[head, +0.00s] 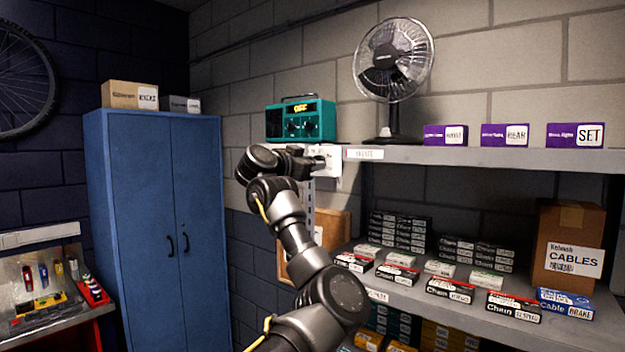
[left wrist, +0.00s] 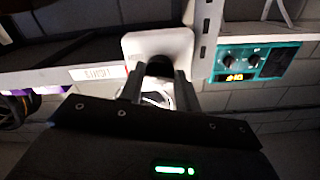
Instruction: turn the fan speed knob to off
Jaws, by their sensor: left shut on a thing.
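The fan (head: 392,62) stands on the upper shelf, behind a clear round guard. A white control box (head: 329,153) is fixed at the shelf's front edge; it also shows in the left wrist view (left wrist: 150,42). A dark round knob (left wrist: 159,68) sits on its face, partly hidden by my fingers. My left gripper (head: 315,162) is at the box, and its two fingers (left wrist: 158,88) are shut on the knob, one on each side. The knob's marks cannot be read. My right gripper is not in view.
A teal radio (head: 301,121) stands on the shelf, just left of the box. A shelf label (head: 364,154) and purple boxes (head: 445,135) are to the right. Several small chain boxes (head: 450,289) fill the lower shelf (head: 400,293). A blue cabinet (head: 150,200) stands at left.

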